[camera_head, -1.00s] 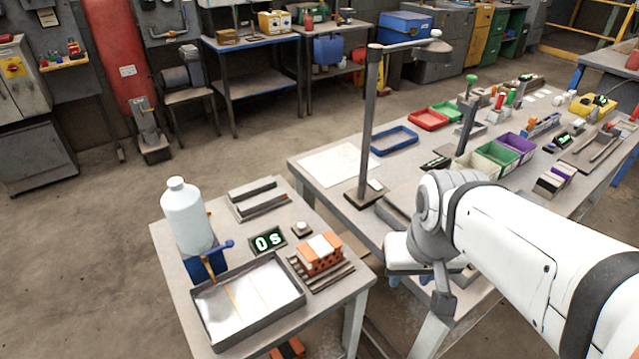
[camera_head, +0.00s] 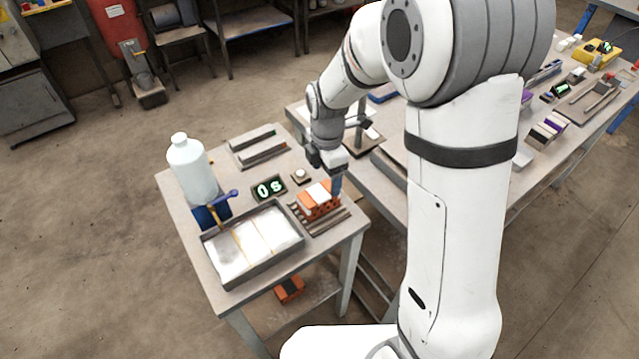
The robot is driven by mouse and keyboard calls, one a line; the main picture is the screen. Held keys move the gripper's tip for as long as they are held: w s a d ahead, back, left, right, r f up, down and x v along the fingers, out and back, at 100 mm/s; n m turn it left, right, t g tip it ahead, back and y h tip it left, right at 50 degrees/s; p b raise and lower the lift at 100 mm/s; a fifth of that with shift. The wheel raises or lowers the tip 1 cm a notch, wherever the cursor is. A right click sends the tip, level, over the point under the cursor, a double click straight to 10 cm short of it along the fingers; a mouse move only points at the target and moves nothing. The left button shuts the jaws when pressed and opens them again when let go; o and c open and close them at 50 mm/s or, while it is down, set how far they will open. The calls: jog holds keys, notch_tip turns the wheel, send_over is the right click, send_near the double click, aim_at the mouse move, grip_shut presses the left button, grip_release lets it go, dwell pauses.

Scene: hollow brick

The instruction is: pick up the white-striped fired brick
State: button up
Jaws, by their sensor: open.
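The white-striped fired brick (camera_head: 321,209) is orange with holes in its side and a white band across its top. It sits on a slatted dark rack (camera_head: 326,224) on the small table. My gripper (camera_head: 337,187) points down at the brick's right end, very close to it. Its jaws are open, and I see no brick lifted. A bluish finger shows by the brick's far right end; the other finger is hard to make out. I cannot tell whether the fingers touch the brick.
A metal tray (camera_head: 207,242) lies left of the rack. A white bottle (camera_head: 192,170) stands behind it. A display reading "0s" (camera_head: 269,188) and a small button box (camera_head: 301,176) sit near the brick. Another orange brick (camera_head: 289,290) lies on the lower shelf.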

aim_at(318, 193)
jog(key=shift+w+a+f+n, duration=0.25)
jog(key=shift+a+f+n, duration=0.15)
jog(key=shift+n, duration=0.1)
jog(key=shift+a+f, duration=0.1)
jog(key=shift+f, duration=0.2)
jog(key=f, duration=0.2)
jog(key=f+p, duration=0.1)
jog(key=f, duration=0.4)
jog(key=shift+a+f+p, duration=0.25)
jog(key=shift+a+p, duration=0.05)
jog(key=shift+a, duration=0.1)
jog(key=c, duration=1.2)
